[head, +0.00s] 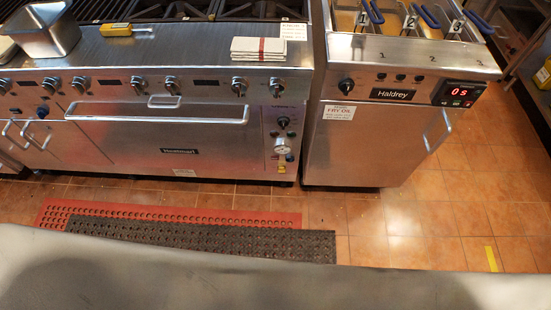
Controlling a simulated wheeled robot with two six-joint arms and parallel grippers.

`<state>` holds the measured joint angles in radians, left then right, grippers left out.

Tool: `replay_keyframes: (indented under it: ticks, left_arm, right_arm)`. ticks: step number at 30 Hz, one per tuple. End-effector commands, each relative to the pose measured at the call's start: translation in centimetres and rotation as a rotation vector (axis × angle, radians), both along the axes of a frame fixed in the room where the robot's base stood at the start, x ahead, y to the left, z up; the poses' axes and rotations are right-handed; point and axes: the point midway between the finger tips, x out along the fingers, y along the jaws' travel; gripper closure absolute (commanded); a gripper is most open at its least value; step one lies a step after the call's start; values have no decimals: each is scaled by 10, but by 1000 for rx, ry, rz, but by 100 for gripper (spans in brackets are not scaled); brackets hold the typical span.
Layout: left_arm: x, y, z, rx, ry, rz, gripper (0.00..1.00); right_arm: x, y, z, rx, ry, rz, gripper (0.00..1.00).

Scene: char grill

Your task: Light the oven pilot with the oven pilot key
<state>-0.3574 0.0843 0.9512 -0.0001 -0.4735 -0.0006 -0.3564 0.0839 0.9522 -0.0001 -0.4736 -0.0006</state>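The oven (160,138) is a steel range with a wide front door and a long handle. Its control panel (270,118) is at the right of the door, with a black knob (283,122), a round white gauge (280,149) and small blue and yellow parts below. A small yellow-handled tool (116,30) with a thin metal end pointing right lies on the range's front ledge; I cannot tell whether it is the oven pilot key. No flame is visible. Neither of my grippers is in view.
A steel pan (45,32) stands at the range's left, and folded white cloths (258,48) lie at its right. A fryer (375,140) with numbered baskets stands right of the oven. Red (60,217) and black (200,238) mats lie on the tiled floor, otherwise clear.

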Motion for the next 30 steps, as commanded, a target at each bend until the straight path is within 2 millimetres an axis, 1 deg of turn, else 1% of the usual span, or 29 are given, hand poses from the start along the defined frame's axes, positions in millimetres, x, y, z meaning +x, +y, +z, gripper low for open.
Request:
replay_keyframes:
  ticks: [5, 6, 8, 9, 13, 14, 30]
  left_arm:
    - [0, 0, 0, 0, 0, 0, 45]
    - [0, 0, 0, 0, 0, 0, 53]
    - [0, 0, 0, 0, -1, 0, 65]
    - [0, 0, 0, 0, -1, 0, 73]
    - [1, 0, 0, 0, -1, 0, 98]
    - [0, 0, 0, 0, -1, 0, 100]
    - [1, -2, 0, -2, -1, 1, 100]
  right_arm:
    - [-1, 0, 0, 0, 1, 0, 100]
    - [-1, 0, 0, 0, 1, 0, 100]
    - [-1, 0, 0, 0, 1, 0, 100]
    - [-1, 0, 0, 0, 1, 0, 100]
    - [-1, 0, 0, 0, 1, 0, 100]
    - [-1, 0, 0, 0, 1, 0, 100]
    - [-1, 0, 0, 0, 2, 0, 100]
